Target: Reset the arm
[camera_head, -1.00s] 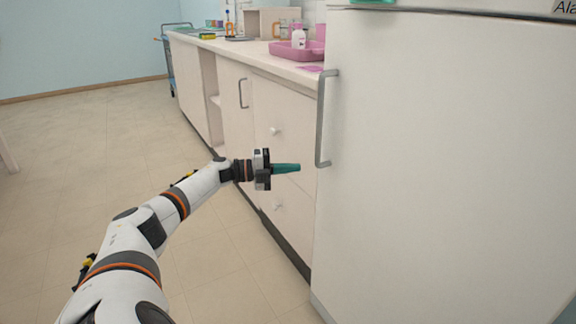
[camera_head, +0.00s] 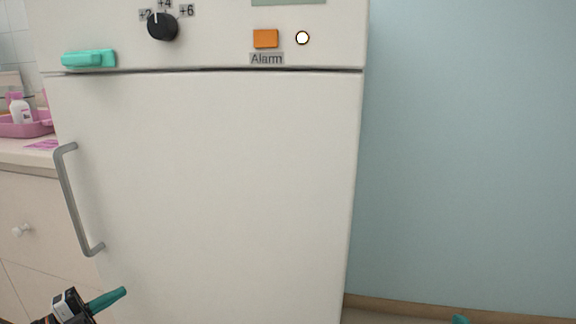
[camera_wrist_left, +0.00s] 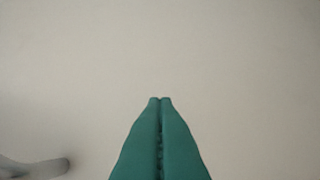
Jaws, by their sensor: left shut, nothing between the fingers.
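My left gripper (camera_head: 122,292) is at the bottom left of the head view, with its teal fingers pointing right in front of the white fridge (camera_head: 215,180). It is shut and holds nothing. In the left wrist view its two fingers (camera_wrist_left: 160,102) are pressed together before a plain pale surface. A small teal tip at the bottom edge of the head view looks like my right gripper (camera_head: 460,319). Its jaws are out of the frame.
The fridge has a closed door with a grey handle (camera_head: 75,205), a black dial (camera_head: 162,27) and an orange alarm button (camera_head: 265,39). A counter with drawers and a pink tray (camera_head: 25,128) stands at left. The blue wall (camera_head: 470,150) is at right.

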